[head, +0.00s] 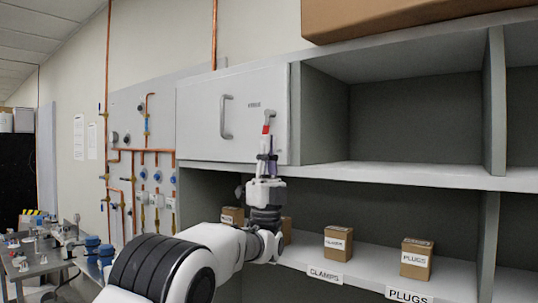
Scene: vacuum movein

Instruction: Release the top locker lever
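The top locker is a closed white door (200,120) with a grey bar handle (226,117). Its lever (268,121), grey at the top with a red part, sits near the door's right edge beside a small printed label. The lever hangs roughly downward. My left gripper (266,146) points up in front of the door, with its fingertips at or just below the red part. The fingers look close together; I cannot tell whether they touch or hold the lever. My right gripper is not in view.
Open shelf compartments lie right of the locker. Small boxes, including one labelled plugs (416,259) and another (338,242), stand on the lower shelf. A large cardboard box (400,15) sits on top. Copper pipes (141,151) run along the left wall, above a cluttered workbench (40,263).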

